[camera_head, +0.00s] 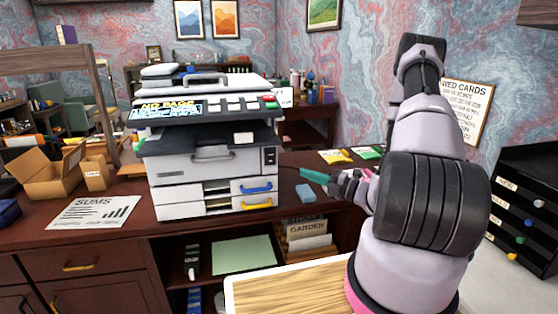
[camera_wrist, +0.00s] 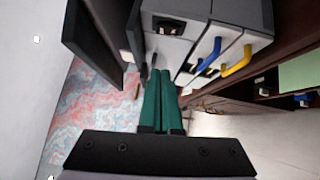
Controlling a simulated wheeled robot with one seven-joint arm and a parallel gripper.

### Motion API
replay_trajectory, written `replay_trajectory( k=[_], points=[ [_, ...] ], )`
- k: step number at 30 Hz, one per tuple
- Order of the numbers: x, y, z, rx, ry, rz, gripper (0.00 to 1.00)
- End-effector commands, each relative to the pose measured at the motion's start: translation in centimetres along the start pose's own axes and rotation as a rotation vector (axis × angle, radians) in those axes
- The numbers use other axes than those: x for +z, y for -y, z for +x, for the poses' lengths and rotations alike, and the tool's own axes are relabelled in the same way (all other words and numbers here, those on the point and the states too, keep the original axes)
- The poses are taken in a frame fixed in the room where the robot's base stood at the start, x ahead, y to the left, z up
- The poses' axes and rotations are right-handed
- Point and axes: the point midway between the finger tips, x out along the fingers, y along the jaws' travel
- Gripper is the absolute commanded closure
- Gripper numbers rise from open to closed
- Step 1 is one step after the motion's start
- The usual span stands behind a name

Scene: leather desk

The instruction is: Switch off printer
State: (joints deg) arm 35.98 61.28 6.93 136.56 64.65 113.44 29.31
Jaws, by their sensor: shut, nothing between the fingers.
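The printer (camera_head: 185,170) is a white and dark grey machine on the dark wooden desk, with its lid and control panel on top. A small black switch panel (camera_head: 270,156) is on the right of its front; it also shows in the wrist view (camera_wrist: 168,24). I cannot tell the switch's position. Red and green buttons (camera_head: 270,102) sit at the right of the top panel. My gripper (camera_head: 303,173) has green fingers, shut and empty, to the right of the printer and a little below the switch panel. In the wrist view the closed fingertips (camera_wrist: 158,72) point towards the printer's side.
Drawers with a blue handle (camera_head: 258,187) and a yellow handle (camera_head: 258,204) project below the switch panel. A light blue block (camera_head: 306,193) lies on the desk beneath my gripper.

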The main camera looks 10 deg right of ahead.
Motion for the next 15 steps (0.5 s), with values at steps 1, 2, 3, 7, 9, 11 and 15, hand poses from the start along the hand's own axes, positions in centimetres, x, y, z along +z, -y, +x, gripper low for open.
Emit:
replay_trajectory(
  k=[1,2,3,7,9,11,15],
  points=[
    [0.0,0.0,0.0,0.000,-0.001,-0.001,1.00],
    [0.0,0.0,0.0,0.000,-0.001,-0.001,1.00],
    [0.0,0.0,0.1,0.000,-0.002,-0.001,1.00],
    [-0.1,0.0,1.0,0.000,-0.004,-0.003,1.00],
    [-0.1,0.0,2.0,0.000,-0.005,-0.004,1.00],
    [-0.1,-0.1,3.1,0.001,-0.007,-0.004,1.00],
    [-0.1,-0.1,6.1,0.001,-0.007,-0.005,1.00]
  ],
)
